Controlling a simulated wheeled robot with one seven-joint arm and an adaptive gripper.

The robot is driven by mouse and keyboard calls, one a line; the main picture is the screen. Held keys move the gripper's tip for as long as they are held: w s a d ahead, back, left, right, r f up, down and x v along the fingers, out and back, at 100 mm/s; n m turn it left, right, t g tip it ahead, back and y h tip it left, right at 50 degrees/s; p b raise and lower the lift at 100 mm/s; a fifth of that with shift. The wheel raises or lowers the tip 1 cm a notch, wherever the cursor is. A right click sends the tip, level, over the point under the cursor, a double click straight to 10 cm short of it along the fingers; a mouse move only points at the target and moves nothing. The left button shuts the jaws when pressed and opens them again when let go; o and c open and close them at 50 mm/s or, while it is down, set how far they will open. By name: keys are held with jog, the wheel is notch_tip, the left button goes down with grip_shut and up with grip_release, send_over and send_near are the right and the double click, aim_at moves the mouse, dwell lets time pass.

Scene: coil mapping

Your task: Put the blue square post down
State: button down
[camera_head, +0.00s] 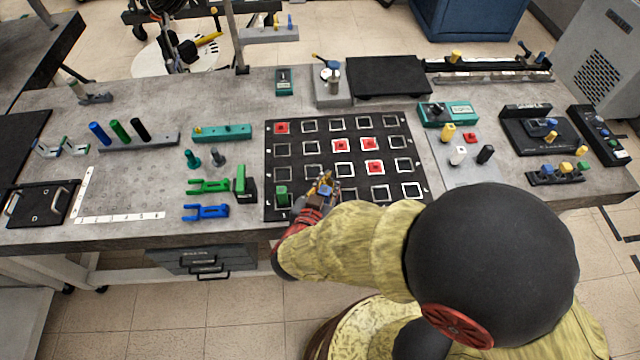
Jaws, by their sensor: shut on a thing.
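My gripper (321,193) is over the front row of the black board (310,157), right of the green post. It is shut on the blue square post (326,190), of which a small blue top shows between the fingers. The post's lower part is hidden, so I cannot tell whether it touches the board. The board carries rows of white square outlines, with several cells filled red. A green post (282,196) stands in the front left cell.
Green and blue fork-shaped parts (207,211) and a green block (241,183) lie left of the board. A grey tray (468,160) with small yellow, white and black posts is to the right. A black plate (388,75) lies behind. My arm covers the table's front right.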

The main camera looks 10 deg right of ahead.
jog(key=w+f+b, duration=0.1)
jog(key=w+f, duration=0.1)
jog(key=w+a+f+b, duration=0.1)
jog(key=w+f, duration=0.2)
jog(key=w+f+b, duration=0.1)
jog(key=w+f, duration=0.1)
jog(key=shift+w+a+f+b, duration=0.15)
jog(key=shift+w+b, duration=0.2)
jog(key=shift+b, duration=0.05)
jog(key=shift+w+f+b, duration=0.1)
jog(key=shift+f+b, duration=0.8)
jog(key=shift+f, duration=0.55)
jog(key=shift+f, duration=0.15)
jog(key=c, duration=1.7)
grip_release()
jog(key=shift+c, duration=0.2)
jog(key=shift+o, duration=0.4)
